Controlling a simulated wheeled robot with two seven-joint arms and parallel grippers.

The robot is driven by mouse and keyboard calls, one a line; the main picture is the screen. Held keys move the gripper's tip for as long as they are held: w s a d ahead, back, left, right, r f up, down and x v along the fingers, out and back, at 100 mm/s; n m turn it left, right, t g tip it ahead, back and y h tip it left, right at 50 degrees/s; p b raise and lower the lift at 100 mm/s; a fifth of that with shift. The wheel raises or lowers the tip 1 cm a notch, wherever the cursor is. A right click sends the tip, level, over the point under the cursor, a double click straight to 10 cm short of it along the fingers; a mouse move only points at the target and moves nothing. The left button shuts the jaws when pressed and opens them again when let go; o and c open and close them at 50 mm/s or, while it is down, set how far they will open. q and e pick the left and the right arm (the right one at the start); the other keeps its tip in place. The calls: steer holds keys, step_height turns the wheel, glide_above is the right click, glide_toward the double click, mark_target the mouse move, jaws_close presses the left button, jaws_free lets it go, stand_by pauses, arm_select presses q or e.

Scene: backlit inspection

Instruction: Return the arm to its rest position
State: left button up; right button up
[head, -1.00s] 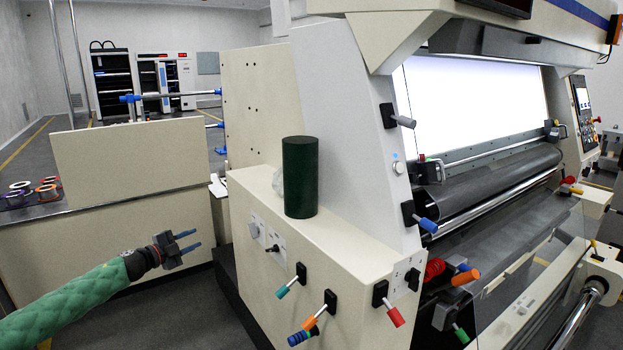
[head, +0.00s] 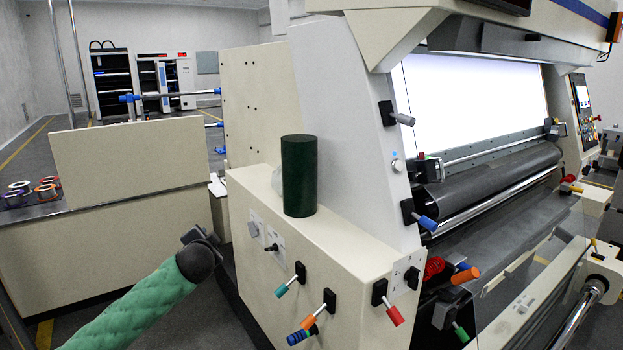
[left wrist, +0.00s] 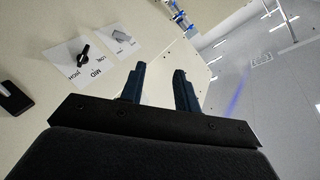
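My left arm comes in from the lower left in the head view, with its green sleeve running up to the wrist. My left gripper (head: 200,237) is beside the near left side of the inspection machine (head: 330,255); its fingers are mostly hidden behind the wrist there. In the left wrist view the two dark blue fingers (left wrist: 159,88) stand apart with nothing between them. My right gripper is not in view.
A dark green cylinder (head: 299,176) stands on the machine's ledge. Coloured levers, including a teal one (head: 289,281) and a red one (head: 391,312), stick out of the front. A selector knob (left wrist: 83,53) is near the gripper. Rolls of tape (head: 46,189) lie at far left.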

arm_select(q)
steer(key=s+d+f+n+g+h, duration=0.1)
steer(key=s+d+f+g, duration=0.1)
steer(key=s+d+f, duration=0.5)
steer(key=s+d+f+n+g+h+b, duration=0.15)
steer(key=s+f, duration=0.35)
steer(key=s, duration=0.5)
steer(key=s+d+f+n+g, duration=0.1)
steer(key=s+d+f+g, duration=0.2)
steer(key=s+f, duration=0.45)
steer(key=s+d+f+n+g, duration=0.1)
steer(key=s+f+g, duration=0.1)
steer(key=s+f, duration=0.4)
steer(key=s+d+f+n+g+h, duration=0.1)
steer(key=s+f, duration=0.5)
steer(key=s, duration=0.8)
steer(key=s+d+f+n+g+h+b, duration=0.1)
steer(key=s+f+g, duration=0.2)
steer(key=s+f, duration=0.3)
steer(key=s, duration=0.5)
steer(key=shift+d+f, duration=0.3)
steer(key=shift+f, duration=0.05)
steer(key=shift+s, duration=0.1)
